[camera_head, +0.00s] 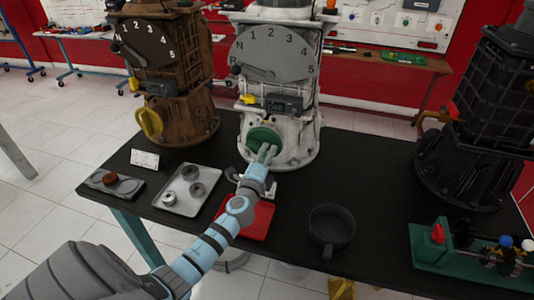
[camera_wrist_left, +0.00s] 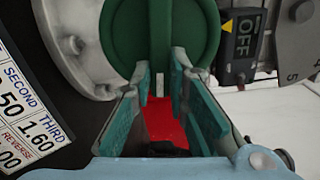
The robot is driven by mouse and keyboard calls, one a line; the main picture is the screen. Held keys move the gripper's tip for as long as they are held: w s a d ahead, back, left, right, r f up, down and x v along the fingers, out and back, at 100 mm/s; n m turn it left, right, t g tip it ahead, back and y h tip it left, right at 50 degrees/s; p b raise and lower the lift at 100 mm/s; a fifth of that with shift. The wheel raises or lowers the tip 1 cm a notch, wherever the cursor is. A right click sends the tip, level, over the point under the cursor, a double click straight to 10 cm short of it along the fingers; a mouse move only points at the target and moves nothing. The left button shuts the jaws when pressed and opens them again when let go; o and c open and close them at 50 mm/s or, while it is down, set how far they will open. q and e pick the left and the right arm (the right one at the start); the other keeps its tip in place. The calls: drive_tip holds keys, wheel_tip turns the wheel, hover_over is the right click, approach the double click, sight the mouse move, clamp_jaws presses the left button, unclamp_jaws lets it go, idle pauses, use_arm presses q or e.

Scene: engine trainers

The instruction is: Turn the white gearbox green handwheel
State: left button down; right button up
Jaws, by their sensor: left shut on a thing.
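The white gearbox (camera_head: 306,118) stands upright at the back middle of the black table, with a numbered dial on its upper front. Its round green handwheel (camera_head: 256,134) sits low on the front; it also fills the top of the left wrist view (camera_wrist_left: 124,30), with a raised bar across its face. My left gripper (camera_head: 265,152) is at the handwheel's front. In the left wrist view, the fingers (camera_wrist_left: 163,68) stand on either side of the bar, shut on it. The fingers hide part of the handwheel. My right gripper is not in view.
A brown gearbox (camera_head: 186,98) with a yellow handwheel (camera_head: 150,123) stands left, a black one (camera_head: 465,150) right. A grey tray (camera_head: 180,201), red tray (camera_head: 258,222), dark pan (camera_head: 331,228) and green-based device (camera_head: 430,252) lie nearer the front.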

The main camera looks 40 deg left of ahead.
use_arm(q)
drive_tip(key=shift+f+m, duration=0.25)
drive_tip(key=shift+m, duration=0.25)
drive_tip(key=c, duration=1.6)
unclamp_jaws()
drive_tip(key=shift+o, duration=0.2)
drive_tip(key=v, duration=1.2)
